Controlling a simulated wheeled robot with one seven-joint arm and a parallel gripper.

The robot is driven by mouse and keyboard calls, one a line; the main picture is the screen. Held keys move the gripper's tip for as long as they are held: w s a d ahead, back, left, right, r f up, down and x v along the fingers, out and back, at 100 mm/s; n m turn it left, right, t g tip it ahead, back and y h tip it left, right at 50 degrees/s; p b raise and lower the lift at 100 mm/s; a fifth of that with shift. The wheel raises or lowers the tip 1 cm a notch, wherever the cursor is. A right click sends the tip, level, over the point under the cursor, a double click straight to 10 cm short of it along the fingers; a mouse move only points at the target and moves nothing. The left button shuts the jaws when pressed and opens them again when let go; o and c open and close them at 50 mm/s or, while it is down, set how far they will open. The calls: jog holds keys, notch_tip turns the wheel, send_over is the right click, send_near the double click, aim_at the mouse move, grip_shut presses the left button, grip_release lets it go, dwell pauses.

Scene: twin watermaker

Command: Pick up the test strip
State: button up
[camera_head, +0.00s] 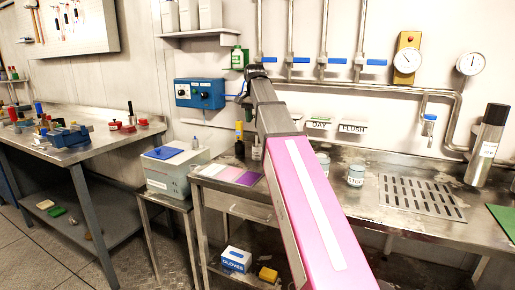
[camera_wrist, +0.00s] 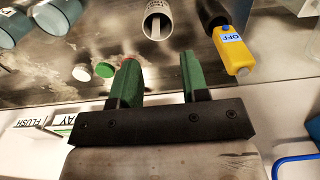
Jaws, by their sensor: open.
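In the wrist view, a white open tube (camera_wrist: 157,12) is at the top middle. A thin pale strip (camera_wrist: 155,31), which looks like the test strip, shows in its mouth. My gripper (camera_wrist: 159,72) is open and empty, its two green fingers apart. The tube lies beyond the fingertips, roughly in line with the gap, and nothing touches it. In the head view, my arm reaches over the steel counter (camera_head: 405,222) and the fingers cannot be made out there.
A yellow and black device marked OFF (camera_wrist: 232,50) is right of the tube. White (camera_wrist: 81,73) and green (camera_wrist: 104,69) caps lie left of the fingers; a red one is partly hidden. Jars (camera_wrist: 48,15) stand at upper left.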

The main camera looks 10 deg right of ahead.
aim_at(256, 147)
jog(key=shift+d+f, duration=0.2)
jog(key=shift+f, duration=1.9)
jog(key=shift+d+f, duration=0.15)
jog(key=shift+f, duration=1.95)
grip_shut()
